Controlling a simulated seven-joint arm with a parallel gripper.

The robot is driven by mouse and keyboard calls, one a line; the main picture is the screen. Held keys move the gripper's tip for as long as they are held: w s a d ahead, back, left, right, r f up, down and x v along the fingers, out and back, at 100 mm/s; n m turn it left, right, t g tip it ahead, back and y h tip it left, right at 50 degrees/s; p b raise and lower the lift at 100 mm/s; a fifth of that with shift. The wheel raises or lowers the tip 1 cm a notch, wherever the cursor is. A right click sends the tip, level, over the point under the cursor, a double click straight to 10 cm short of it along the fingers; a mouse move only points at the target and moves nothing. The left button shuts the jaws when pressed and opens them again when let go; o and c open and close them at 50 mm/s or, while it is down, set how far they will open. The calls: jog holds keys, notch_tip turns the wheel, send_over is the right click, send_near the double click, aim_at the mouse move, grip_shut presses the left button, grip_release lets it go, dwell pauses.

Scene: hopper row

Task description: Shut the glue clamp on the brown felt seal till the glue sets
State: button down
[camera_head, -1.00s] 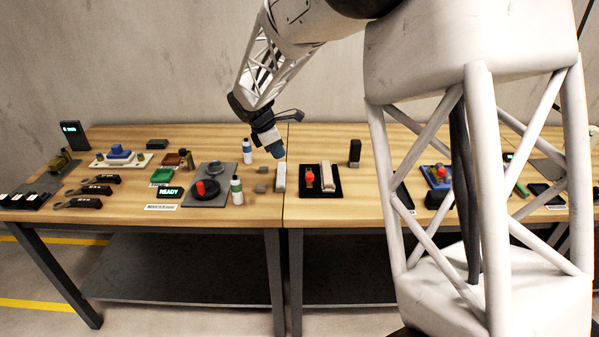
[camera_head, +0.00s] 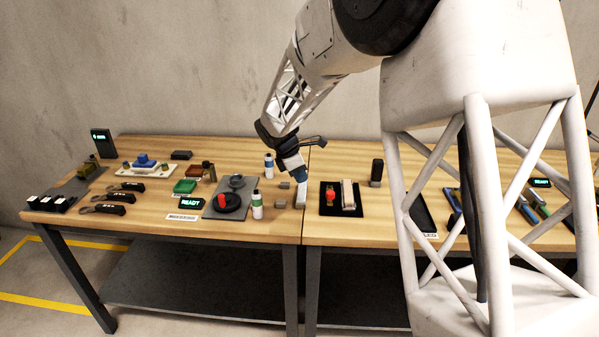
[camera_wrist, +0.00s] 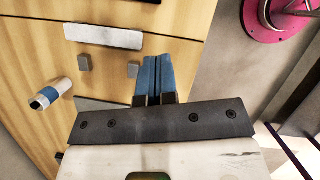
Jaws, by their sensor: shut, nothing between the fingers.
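My gripper (camera_head: 301,185) has blue fingers, pressed together and empty in the wrist view (camera_wrist: 154,78). It points down over the table beside the seam, in front of part of a pale bar (camera_head: 300,200). The wrist view shows that bar (camera_wrist: 104,37) apart from the fingertips. To the right, a black tray (camera_head: 327,212) holds a red-topped piece (camera_head: 331,194) and a beige bar (camera_head: 348,195). A round black fixture with a red knob (camera_head: 222,201) stands on a grey mat to the left. I cannot tell which piece is the glue clamp or the brown felt seal.
Two small grey blocks (camera_wrist: 84,64) lie near the pale bar. Bottles (camera_head: 257,205) stand left of my gripper, one also in the wrist view (camera_wrist: 48,95). A dark upright block (camera_head: 376,172) stands at the right. My arm hides part of the right table.

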aim_at(330, 191)
jog(key=shift+w+d+f, duration=0.35)
jog(key=shift+d+f, duration=0.7)
jog(key=shift+f, duration=0.05)
jog(key=shift+w+d+f, duration=0.35)
jog(key=shift+d+f, duration=0.75)
jog(key=shift+w+d+f, duration=0.35)
jog(key=shift+d+f, duration=0.7)
jog(key=shift+f, duration=0.05)
